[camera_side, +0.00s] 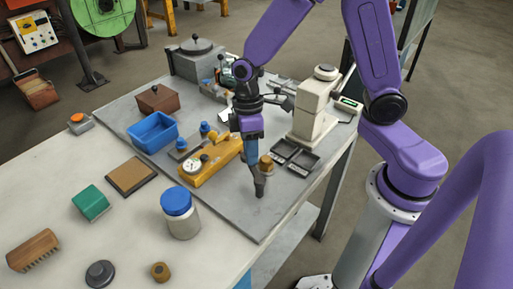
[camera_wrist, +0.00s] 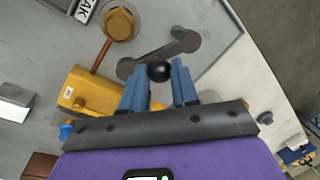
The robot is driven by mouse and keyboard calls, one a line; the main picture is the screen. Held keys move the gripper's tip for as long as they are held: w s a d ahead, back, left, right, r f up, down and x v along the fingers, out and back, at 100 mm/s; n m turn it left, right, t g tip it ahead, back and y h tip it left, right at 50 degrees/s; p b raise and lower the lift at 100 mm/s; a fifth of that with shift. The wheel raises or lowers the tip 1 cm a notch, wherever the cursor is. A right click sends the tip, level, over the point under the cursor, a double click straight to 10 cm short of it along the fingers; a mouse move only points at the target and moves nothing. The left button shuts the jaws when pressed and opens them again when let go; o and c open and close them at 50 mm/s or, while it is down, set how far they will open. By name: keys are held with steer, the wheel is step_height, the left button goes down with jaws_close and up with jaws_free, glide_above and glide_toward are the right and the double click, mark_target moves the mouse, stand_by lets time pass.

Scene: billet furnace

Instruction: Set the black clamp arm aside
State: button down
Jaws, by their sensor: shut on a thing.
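The black clamp arm (camera_wrist: 158,54) is a dark bar with rounded ends and a black ball knob (camera_wrist: 159,71). In the wrist view the knob lies between the two blue fingers of my gripper (camera_wrist: 159,86), which is shut on the clamp arm. In the side view my gripper (camera_side: 256,172) points down over the right part of the grey plate, and the dark clamp arm (camera_side: 260,187) shows below its fingertips. I cannot tell whether it touches the plate. The yellow fixture with a dial (camera_side: 207,166) is just left of my gripper; its yellow body (camera_wrist: 92,92) also shows in the wrist view.
A brass knob (camera_side: 266,164) is close beside my fingers. A blue bin (camera_side: 152,131) and a blue-lidded jar (camera_side: 181,215) are left. The plate's front right corner is clear.

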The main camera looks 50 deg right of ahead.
steer(key=shift+w+a+n+g+h, duration=0.1)
steer(key=shift+a+n+h, duration=0.15)
steer(key=shift+a+n, duration=0.9)
steer(key=shift+w+a+n+g+h, duration=0.1)
steer(key=shift+a+n+h, duration=0.2)
steer(key=shift+n, duration=1.7)
steer(key=shift+a+n+g+h, duration=0.1)
steer(key=shift+a+n+h, duration=0.15)
steer(key=shift+a+n, duration=0.9)
steer(key=shift+d+n, duration=0.4)
steer(key=c, duration=0.9)
jaws_free()
steer(key=shift+o, duration=0.2)
steer(key=w+r, duration=0.3)
steer(key=r, duration=1.4)
steer(key=shift+a, duration=0.2)
steer(key=shift+w, duration=0.1)
steer(key=s+d+f+m, duration=0.2)
steer(key=s+d, duration=0.1)
steer(key=s, duration=0.4)
steer(key=s+d+f+m+t, duration=0.1)
steer(key=s+d+f+m, duration=0.1)
steer(key=s, duration=0.5)
steer(key=s+d+f+m+t, duration=0.1)
steer(key=s+d+f+m, duration=0.1)
steer(key=s+d, duration=0.4)
steer(key=shift+s+f+m+y, duration=0.3)
steer(key=shift+s+f, duration=0.2)
steer(key=shift+f, duration=0.4)
